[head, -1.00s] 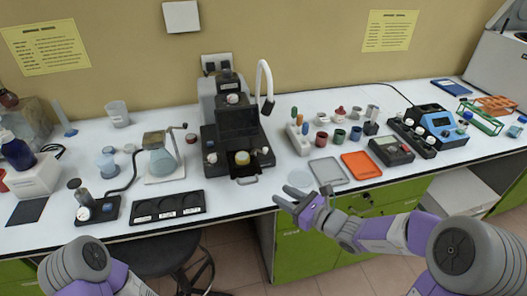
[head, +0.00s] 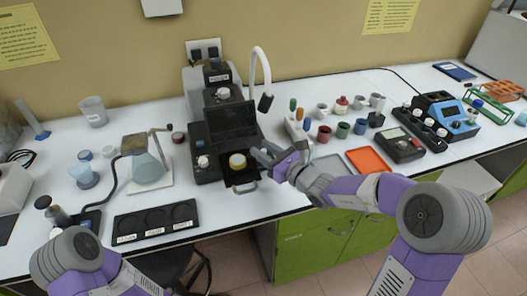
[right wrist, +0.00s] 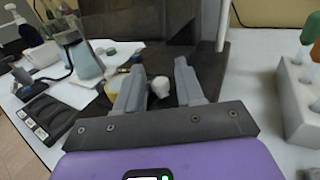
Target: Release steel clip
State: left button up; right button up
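The black analysis machine (head: 233,120) stands at the back middle of the bench. Its drawer at the front holds a round cup with a yellowish body and pale top (head: 237,161). I cannot make out the steel clip for certain. My right gripper (head: 263,153) is just right of the cup, over the machine's front. In the right wrist view its two grey fingers are apart (right wrist: 158,82), and a small white knob (right wrist: 161,87) shows between them, not visibly gripped. The yellow cup (right wrist: 112,84) is partly hidden behind the left finger. My left gripper is out of view.
A black three-place tray (head: 155,222) lies front left of the machine. A flask on a stand (head: 147,165) is behind it. A white rack with coloured-handled tools (head: 297,130) stands right of my right gripper, and an orange tray (head: 369,160) lies further right.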

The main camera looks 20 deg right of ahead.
jog(key=shift+w+a, duration=0.1)
jog(key=shift+w, duration=0.1)
jog(key=shift+c, duration=0.5)
grip_shut()
jog(key=shift+w+r+y+p, duration=0.1)
jog(key=shift+r+y+p, duration=0.1)
jog(key=shift+y+p, duration=0.15)
jog(key=n+g+y+p, duration=0.1)
jog(key=p, duration=0.1)
jog(key=n+g+y+p, duration=0.1)
jog(key=y+p, duration=0.1)
jog(key=w+n+g+y+p, duration=0.1)
jog(key=n+g, duration=0.1)
jog(key=shift+d+p, duration=0.3)
jog(key=shift+p, duration=0.1)
jog(key=shift+o, duration=0.5)
grip_release()
jog(key=shift+f, duration=0.1)
